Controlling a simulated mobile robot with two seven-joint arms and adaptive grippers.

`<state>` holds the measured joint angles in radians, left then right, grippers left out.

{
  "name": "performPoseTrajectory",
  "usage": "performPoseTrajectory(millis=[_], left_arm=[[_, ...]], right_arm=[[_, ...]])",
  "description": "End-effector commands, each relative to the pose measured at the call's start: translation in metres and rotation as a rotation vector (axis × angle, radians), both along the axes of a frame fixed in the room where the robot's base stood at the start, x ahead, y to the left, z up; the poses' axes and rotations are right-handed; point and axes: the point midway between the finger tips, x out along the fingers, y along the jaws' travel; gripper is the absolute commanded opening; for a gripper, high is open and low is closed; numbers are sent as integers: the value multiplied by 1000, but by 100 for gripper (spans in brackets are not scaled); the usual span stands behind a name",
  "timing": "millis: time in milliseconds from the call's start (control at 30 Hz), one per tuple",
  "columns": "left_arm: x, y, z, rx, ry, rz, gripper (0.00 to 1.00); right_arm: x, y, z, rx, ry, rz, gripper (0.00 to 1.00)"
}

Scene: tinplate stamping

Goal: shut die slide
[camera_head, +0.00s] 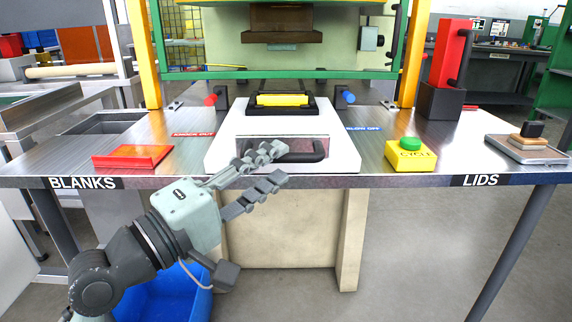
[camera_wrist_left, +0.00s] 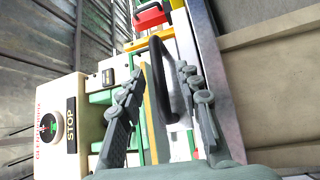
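The die slide is a white plate (camera_head: 222,152) on the metal table, reaching to the table's front edge. A black-framed die with a yellow block (camera_head: 282,100) sits on its far part. A dark bar handle (camera_head: 312,154) is at its front; the handle (camera_wrist_left: 161,62) also shows in the left wrist view, in line with the gap between the fingers. My left gripper (camera_head: 275,166) is open at the front left of the handle, with its fingers overlapping part of it in the head view. Contact cannot be told. My right gripper is out of view.
Behind the slide stands the green press frame (camera_head: 280,74) with yellow posts. A red tray (camera_head: 132,156) lies to the left. A yellow box with a green button (camera_head: 410,152) stands to the right, near a red lever unit (camera_head: 450,60). A blue bin (camera_head: 165,295) is below the table.

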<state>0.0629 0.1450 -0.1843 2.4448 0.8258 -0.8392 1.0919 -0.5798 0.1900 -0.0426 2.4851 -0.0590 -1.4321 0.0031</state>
Motion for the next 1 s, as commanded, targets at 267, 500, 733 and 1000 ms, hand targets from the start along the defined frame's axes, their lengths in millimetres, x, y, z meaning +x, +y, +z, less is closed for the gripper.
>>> performPoseTrajectory(millis=[267,500,733,1000], left_arm=[[22,-23,6,0,-1,-1,34],[24,-25,6,2,-1,0,34],[24,-25,6,2,-1,0,16],[24,-25,6,2,-1,0,0]], right_arm=[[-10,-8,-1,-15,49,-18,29],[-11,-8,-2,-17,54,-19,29],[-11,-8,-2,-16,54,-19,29],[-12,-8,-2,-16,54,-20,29]])
